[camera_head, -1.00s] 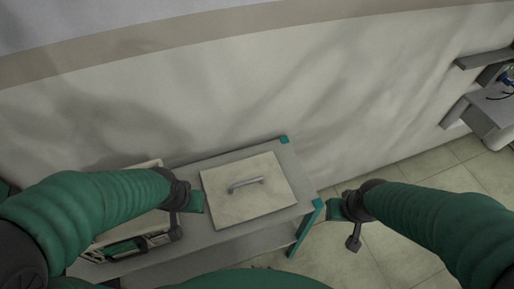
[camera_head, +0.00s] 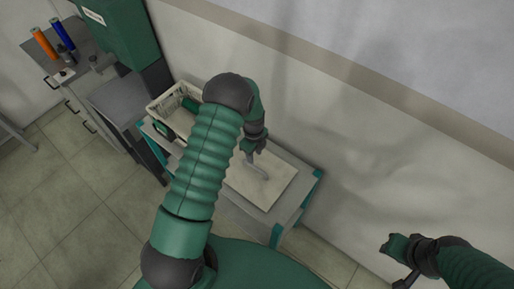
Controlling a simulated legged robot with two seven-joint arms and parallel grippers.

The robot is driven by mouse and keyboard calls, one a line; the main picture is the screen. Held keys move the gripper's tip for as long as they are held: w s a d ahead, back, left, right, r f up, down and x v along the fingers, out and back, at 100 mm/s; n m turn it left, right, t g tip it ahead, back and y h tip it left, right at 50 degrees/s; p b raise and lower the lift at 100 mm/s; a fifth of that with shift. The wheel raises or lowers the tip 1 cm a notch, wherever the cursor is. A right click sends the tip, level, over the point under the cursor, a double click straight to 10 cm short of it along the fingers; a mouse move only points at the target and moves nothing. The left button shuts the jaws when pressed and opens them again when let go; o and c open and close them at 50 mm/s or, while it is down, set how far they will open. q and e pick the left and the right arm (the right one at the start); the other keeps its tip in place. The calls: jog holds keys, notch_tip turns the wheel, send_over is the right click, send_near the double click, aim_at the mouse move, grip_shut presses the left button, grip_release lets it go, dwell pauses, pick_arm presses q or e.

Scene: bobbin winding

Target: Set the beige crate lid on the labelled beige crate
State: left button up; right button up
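The beige crate lid (camera_head: 278,187) is a flat square plate lying on the grey bench top, with a grey bar handle (camera_head: 263,174) on it. My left gripper (camera_head: 251,153) is at the far end of this handle. Its fingers are small and partly hidden, so I cannot tell whether they grip it. The beige crate (camera_head: 157,108) stands on the same bench, left of the lid, uncovered, with dark and green items inside. My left arm hides part of the crate, and I see no label on it. My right gripper (camera_head: 392,258) is out to the right, away from the bench and lid.
The grey bench (camera_head: 290,208) has green corner pieces. A green machine (camera_head: 118,28) with a white label stands beyond the crate. A grey cabinet (camera_head: 75,95) at the far left carries orange and blue spools (camera_head: 62,34). A wall runs behind the bench; tiled floor is open in front.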

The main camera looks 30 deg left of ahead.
aim_at(255, 167)
pick_arm(q)
jog(key=shift+s+d+f, duration=0.1)
jog(key=shift+s+f, duration=0.05)
jog(key=shift+f, duration=0.3)
jog(key=f+b, duration=0.4)
jog(key=f, duration=0.1)
jog(key=f+b, duration=0.2)
jog(key=shift+w+f, duration=0.25)
jog(key=shift+f, duration=0.05)
jog(key=shift+s+d+f, duration=0.1)
jog(key=shift+f, duration=0.15)
jog(key=shift+c, duration=0.3)
jog(key=shift+a, duration=0.25)
grip_shut()
jog(key=shift+d, duration=0.1)
